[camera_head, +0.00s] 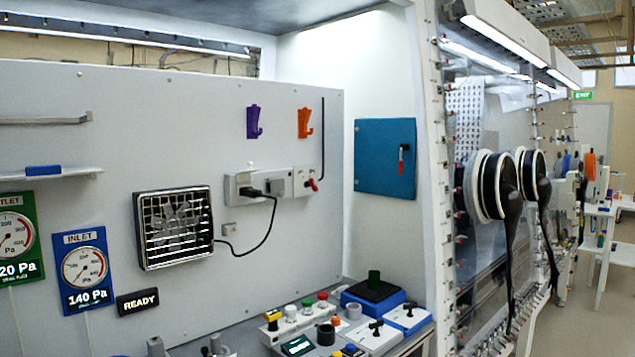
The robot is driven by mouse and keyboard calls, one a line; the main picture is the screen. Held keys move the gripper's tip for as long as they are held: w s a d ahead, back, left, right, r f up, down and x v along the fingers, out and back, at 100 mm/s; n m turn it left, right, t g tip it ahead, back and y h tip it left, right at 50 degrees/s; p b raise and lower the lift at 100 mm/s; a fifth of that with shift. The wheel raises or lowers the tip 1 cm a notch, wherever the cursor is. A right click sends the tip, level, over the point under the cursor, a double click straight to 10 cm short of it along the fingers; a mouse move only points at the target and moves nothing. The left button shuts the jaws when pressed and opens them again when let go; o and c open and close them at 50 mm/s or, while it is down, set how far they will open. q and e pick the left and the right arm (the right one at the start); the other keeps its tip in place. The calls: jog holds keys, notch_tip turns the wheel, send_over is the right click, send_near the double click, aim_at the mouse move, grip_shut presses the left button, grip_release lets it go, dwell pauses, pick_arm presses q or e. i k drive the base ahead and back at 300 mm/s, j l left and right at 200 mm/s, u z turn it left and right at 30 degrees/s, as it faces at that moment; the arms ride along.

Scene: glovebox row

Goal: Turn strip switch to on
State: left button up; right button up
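A pale power strip (232,188) is fixed to the grey back panel, right of the middle of that panel. A black plug (250,192) sits in its left part, with a black cord looping down to the left. A grey socket block is in its middle. A small red switch lever (312,185) stands out at its right end, tilted; I cannot read an on or off mark at this size. A small pale knob shows just above the strip. Neither of my grippers can be made out in this view, and nothing covers the strip.
A square fan grille (174,228) is left of the strip, with purple (254,122) and orange (304,122) hooks above. A blue panel (385,159) with a red handle is on the right wall. Button boxes (300,318) and a blue-based device crowd the bench below.

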aim_at(312, 181)
jog(key=i+l, duration=0.2)
jog(key=l, duration=0.2)
jog(key=i+l, duration=0.2)
jog(key=l, duration=0.25)
jog(key=i+l, duration=0.2)
jog(key=l, duration=0.2)
jog(key=i+l, duration=0.15)
jog(key=l, duration=0.25)
jog(key=i+l+u, duration=0.1)
jog(key=l, duration=0.35)
jog(key=i+l, duration=0.45)
jog(key=l, duration=0.4)
jog(key=i+l, duration=0.2)
jog(key=l, duration=0.2)
